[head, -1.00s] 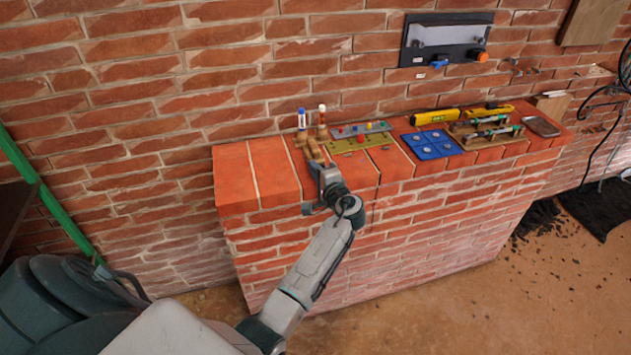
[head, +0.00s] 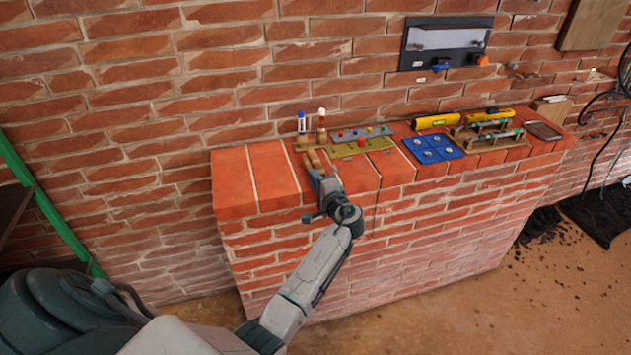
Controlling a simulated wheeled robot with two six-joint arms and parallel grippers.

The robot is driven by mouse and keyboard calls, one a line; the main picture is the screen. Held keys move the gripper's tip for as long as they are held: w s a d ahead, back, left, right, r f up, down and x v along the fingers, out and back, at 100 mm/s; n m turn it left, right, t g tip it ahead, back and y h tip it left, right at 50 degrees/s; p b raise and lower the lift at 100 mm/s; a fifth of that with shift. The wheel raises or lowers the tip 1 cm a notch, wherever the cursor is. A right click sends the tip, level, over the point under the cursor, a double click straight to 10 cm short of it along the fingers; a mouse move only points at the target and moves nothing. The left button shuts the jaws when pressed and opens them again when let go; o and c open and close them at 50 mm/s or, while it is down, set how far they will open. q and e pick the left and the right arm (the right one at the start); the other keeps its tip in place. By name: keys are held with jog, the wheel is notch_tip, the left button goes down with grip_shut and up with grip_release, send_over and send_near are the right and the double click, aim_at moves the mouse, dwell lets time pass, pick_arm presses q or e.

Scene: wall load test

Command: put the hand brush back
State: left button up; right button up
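My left gripper (head: 320,180) is over the front edge of the brick ledge, left of its middle, pointing toward the wall. A small tan wooden piece (head: 314,160) lies right at its fingertips. This may be the hand brush or its handle, but it is too small to be sure, and no bristles can be made out. The fingers are small and partly hidden by the wrist, so I cannot tell whether they are closed on it. My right gripper is not in view.
The brick ledge (head: 233,182) is bare at its left end. A blue plate (head: 433,146), an olive board (head: 358,147), a yellow level (head: 437,121) and two upright marker-like items, one blue and white (head: 301,123), stand along it. A switch panel (head: 446,45) hangs above.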

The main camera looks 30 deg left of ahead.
pick_arm(q)
jog(key=shift+r, duration=0.2)
jog(key=b+v, duration=0.3)
jog(key=v, duration=0.9)
